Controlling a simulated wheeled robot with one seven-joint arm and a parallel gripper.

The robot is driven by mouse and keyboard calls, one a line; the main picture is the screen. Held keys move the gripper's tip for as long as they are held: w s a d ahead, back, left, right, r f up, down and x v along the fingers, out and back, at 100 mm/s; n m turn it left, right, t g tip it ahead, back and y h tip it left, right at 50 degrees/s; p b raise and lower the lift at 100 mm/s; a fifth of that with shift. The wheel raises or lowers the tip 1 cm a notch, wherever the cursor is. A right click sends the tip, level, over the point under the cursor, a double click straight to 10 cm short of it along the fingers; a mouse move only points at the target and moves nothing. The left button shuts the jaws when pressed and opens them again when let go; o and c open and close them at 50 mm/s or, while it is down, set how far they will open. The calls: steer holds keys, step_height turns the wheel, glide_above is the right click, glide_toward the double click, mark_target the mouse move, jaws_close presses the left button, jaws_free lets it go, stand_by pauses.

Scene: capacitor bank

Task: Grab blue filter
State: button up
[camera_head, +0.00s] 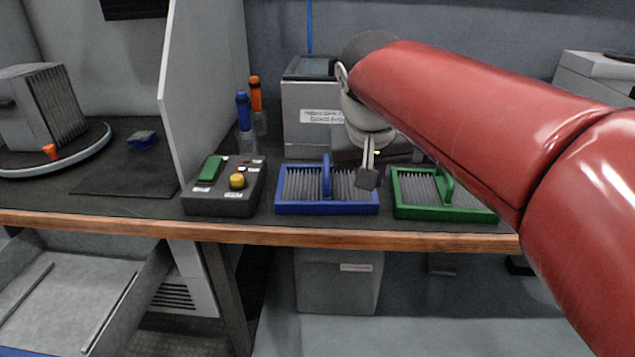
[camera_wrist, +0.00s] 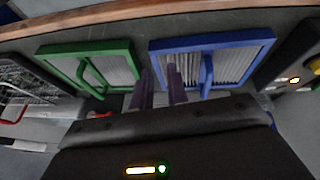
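The blue filter (camera_head: 300,209) lies flat on the bench, with a blue frame, grey pleats and an upright blue handle (camera_head: 326,178) across its middle. It also shows in the wrist view (camera_wrist: 262,42), right of centre, with its handle standing free. My gripper (camera_head: 367,178) is above the right part of the blue filter, to the right of the handle. In the wrist view my two purple-grey fingers (camera_wrist: 159,72) are apart with nothing between them, left of the blue handle. The exact height above the filter is hard to tell.
A green filter (camera_head: 445,213) lies just right of the blue one. A black control box (camera_head: 222,203) with a yellow knob stands to the left. A grey box (camera_head: 305,110) stands behind, beside orange- and blue-topped bottles. The bench's wooden edge (camera_head: 300,236) runs in front.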

step_height(320, 180, up, 3)
glide_above(326, 164)
steer(key=s+a, duration=0.1)
steer(key=s, duration=0.2)
steer(key=shift+w+f+h, duration=0.4)
steer(key=x, duration=0.7)
steer(key=shift+a, duration=0.1)
steer(key=shift+c, duration=0.5)
jaws_close()
